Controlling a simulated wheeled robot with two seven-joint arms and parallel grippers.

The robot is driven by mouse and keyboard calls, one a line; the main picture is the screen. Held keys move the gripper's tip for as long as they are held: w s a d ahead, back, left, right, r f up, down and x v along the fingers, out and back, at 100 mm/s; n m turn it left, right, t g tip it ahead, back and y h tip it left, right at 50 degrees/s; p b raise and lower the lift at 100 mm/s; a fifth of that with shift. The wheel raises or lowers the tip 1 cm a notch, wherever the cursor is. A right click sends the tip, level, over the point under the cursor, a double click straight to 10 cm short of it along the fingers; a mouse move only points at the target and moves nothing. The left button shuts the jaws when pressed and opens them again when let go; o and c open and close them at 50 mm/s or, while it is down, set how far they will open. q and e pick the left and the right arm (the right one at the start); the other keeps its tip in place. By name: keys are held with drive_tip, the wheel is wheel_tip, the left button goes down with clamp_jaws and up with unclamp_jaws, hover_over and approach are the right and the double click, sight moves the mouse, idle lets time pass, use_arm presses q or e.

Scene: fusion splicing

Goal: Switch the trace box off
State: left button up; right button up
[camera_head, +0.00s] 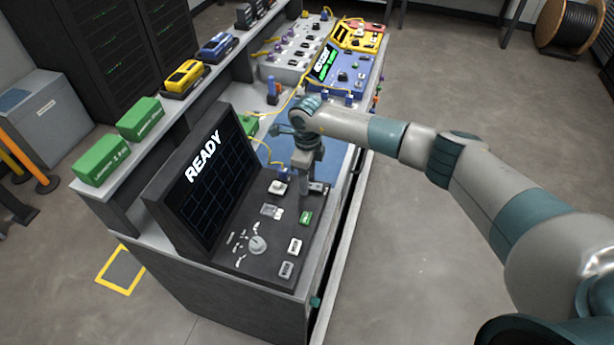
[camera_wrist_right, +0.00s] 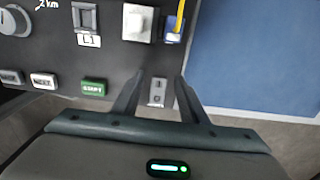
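The trace box (camera_head: 270,235) is a dark console with a tilted screen (camera_head: 207,185) that reads READY in white. Its panel holds a knob (camera_head: 257,244), a green START button (camera_head: 305,218) and several grey keys. My right gripper (camera_head: 307,203) points down at the panel's far right corner. In the right wrist view, its two fingers (camera_wrist_right: 158,82) are apart, one on each side of a small grey switch plate (camera_wrist_right: 157,93) near the panel edge. Nothing shows between the fingers except this plate. Whether they touch the panel I cannot tell. My left gripper is out of view.
Beyond the box are a blue mat (camera_wrist_right: 255,60), a blue device (camera_head: 345,72) and a yellow device (camera_head: 358,35). Green boxes (camera_head: 140,119) stand on the shelf. The floor right of the bench is clear.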

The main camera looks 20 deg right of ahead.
clamp_jaws()
drive_tip(key=shift+d+f+y+b, duration=0.2)
drive_tip(key=shift+y+b, duration=0.1)
drive_tip(key=shift+b, duration=0.55)
drive_tip(key=b, duration=0.1)
drive_tip(key=t+y+b, duration=0.1)
drive_tip(key=b, duration=0.1)
drive_tip(key=shift+s+d+r+y, duration=0.1)
drive_tip(key=shift+s+d+y, duration=0.1)
drive_tip(key=shift+y, duration=0.1)
drive_tip(key=shift+r+t+b, duration=0.2)
drive_tip(key=shift+t+b, duration=0.2)
drive_tip(key=shift+b, duration=0.15)
drive_tip(key=shift+r+y, duration=0.15)
drive_tip(key=shift+y, duration=0.15)
